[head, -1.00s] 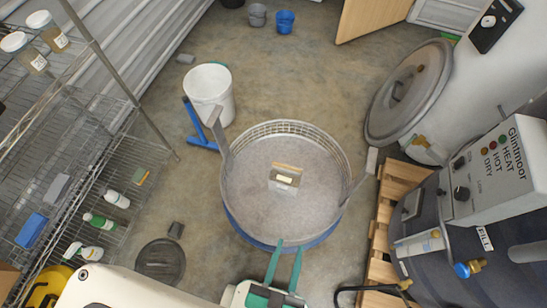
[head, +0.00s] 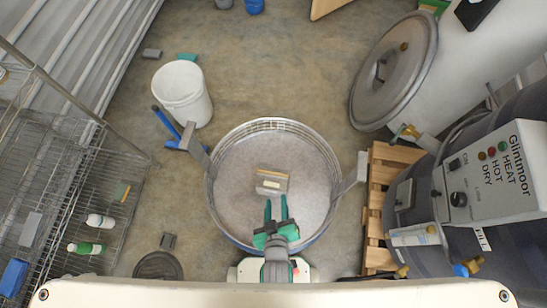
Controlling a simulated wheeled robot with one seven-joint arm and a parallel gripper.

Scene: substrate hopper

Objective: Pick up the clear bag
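A small bag-like packet (head: 272,182) with a tan strip and a pale label lies on the grey floor of the round metal hopper (head: 216,206). It looks like the clear bag, but at this size I cannot tell whether it is see-through. My gripper (head: 276,202), with green fingers, is over the near part of the hopper, just below the packet in the picture. Its two fingers are apart with nothing between them. I cannot tell how high the fingertips are above the hopper floor.
The hopper has upright grey brackets at left and right (head: 351,175). A white bucket (head: 183,95) stands behind left. A wire shelf (head: 75,170) is at left. A wooden pallet (head: 380,200) and the Glintmoor control box (head: 490,180) are at right. A round lid (head: 395,70) leans behind right.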

